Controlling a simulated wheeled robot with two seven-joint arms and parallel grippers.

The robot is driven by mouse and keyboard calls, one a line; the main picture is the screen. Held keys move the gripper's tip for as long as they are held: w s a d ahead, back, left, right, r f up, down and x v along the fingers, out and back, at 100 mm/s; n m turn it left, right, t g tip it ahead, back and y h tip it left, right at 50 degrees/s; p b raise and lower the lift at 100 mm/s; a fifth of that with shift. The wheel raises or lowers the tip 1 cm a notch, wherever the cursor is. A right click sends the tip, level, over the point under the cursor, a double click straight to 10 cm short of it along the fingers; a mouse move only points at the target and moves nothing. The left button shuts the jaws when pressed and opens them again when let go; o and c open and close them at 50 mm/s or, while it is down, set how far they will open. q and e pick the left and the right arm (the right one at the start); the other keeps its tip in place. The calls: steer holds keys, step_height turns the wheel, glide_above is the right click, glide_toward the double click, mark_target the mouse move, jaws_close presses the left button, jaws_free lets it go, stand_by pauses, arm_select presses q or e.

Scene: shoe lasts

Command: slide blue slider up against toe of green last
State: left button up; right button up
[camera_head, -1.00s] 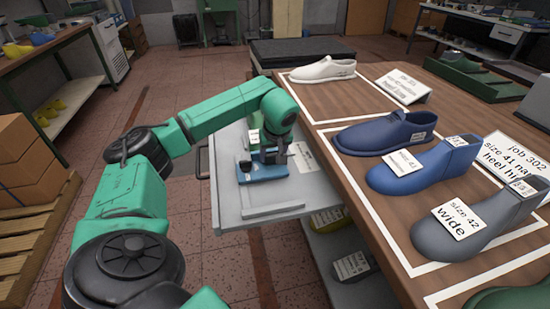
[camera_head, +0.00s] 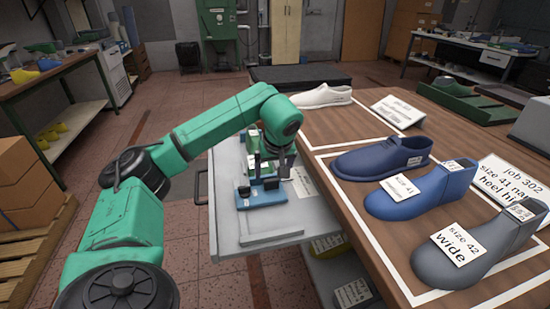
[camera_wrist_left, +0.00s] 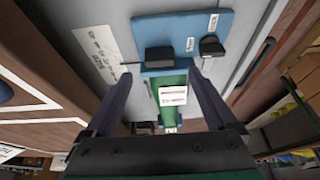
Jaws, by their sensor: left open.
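A fixture with a blue plate (camera_head: 264,196) sits on a pulled-out grey drawer left of the table. In the left wrist view the blue plate (camera_wrist_left: 190,24) carries two dark blocks, and a narrow blue crosspiece (camera_wrist_left: 180,70) borders a green part (camera_wrist_left: 172,82) with a white label. The crosspiece looks like the slider and the green part like the last, but I cannot tell for sure. My left gripper (camera_head: 268,170) is over the fixture. Its open fingers (camera_wrist_left: 158,75) are on either side of the blue and green parts, with contact unclear. My right gripper is not in view.
The wooden table (camera_head: 335,205) holds a white shoe (camera_head: 322,97), a dark blue shoe (camera_head: 382,158), a blue last (camera_head: 420,192) and a grey last (camera_head: 485,245). Boxes (camera_head: 35,185) stand at the far left.

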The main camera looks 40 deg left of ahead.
arm_select(q)
steer(key=v, duration=0.8)
steer(key=shift+p, duration=0.3)
